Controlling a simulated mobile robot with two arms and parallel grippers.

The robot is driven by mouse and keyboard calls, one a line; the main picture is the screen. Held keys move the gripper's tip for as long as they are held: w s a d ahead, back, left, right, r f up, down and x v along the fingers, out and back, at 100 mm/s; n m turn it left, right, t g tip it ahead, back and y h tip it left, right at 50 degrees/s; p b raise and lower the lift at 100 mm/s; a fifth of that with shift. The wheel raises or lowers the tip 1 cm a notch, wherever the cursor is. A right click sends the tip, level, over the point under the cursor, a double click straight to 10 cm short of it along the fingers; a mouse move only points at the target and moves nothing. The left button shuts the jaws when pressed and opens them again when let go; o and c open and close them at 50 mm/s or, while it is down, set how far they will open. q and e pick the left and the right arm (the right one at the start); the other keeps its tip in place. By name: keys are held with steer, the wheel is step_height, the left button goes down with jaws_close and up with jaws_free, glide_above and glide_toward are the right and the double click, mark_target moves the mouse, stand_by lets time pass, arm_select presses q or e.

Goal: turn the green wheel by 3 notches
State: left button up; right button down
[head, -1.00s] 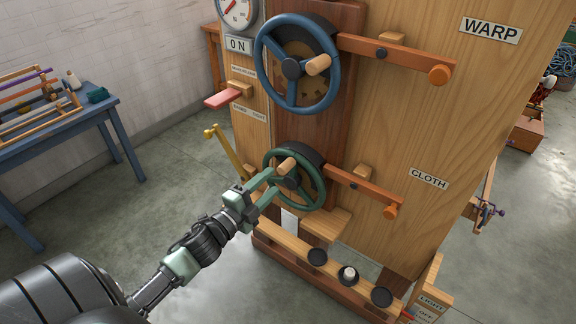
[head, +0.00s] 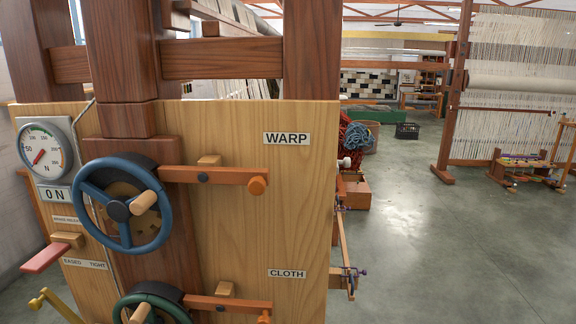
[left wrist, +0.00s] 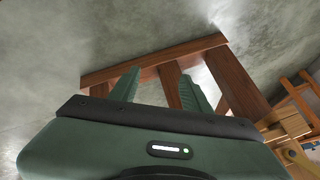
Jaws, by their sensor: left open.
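The green wheel (head: 150,303) shows at the bottom edge of the head view, below the blue wheel. Only its upper part and the top of its wooden knob (head: 141,312) are in the picture; the rest is cut off. In the left wrist view my left gripper (left wrist: 158,90) has its two green fingers apart with nothing between them. They point towards the floor and a brown wooden frame (left wrist: 160,62). The green wheel cannot be made out in that view. My right gripper is in neither view.
The blue wheel (head: 122,205) has an orange-tipped pawl bar (head: 215,175) beside it. The CLOTH bar (head: 228,304) is lower. A gauge (head: 45,150), a red lever (head: 45,257) and a yellow lever (head: 52,302) are at left. Open floor (head: 440,260) lies right.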

arm_select(q)
steer(key=s+d+f+n+g+h, duration=0.1)
steer(key=s+d+f+n+g, duration=0.25)
steer(key=s, duration=0.75)
steer(key=s+d+f+g, duration=0.3)
steer(key=s+d+f, duration=0.3)
steer(key=s, duration=0.5)
steer(key=t+h+b, duration=0.2)
steer(key=t+b, duration=0.2)
steer(key=t, duration=1.4)
glide_toward(140, 316)
steer(key=w, duration=0.3)
steer(key=shift+w+a+f+g, duration=0.2)
steer(key=shift+w+f+g, duration=0.05)
steer(key=shift+w+f, duration=0.05)
steer(key=shift+y, duration=0.4)
steer(key=w, duration=0.2)
steer(key=w+p, duration=0.1)
steer(key=w, duration=0.3)
steer(key=shift+w+d, duration=0.3)
steer(key=shift+w, duration=0.1)
steer(key=shift+w+f, duration=0.1)
steer(key=shift+w, duration=0.2)
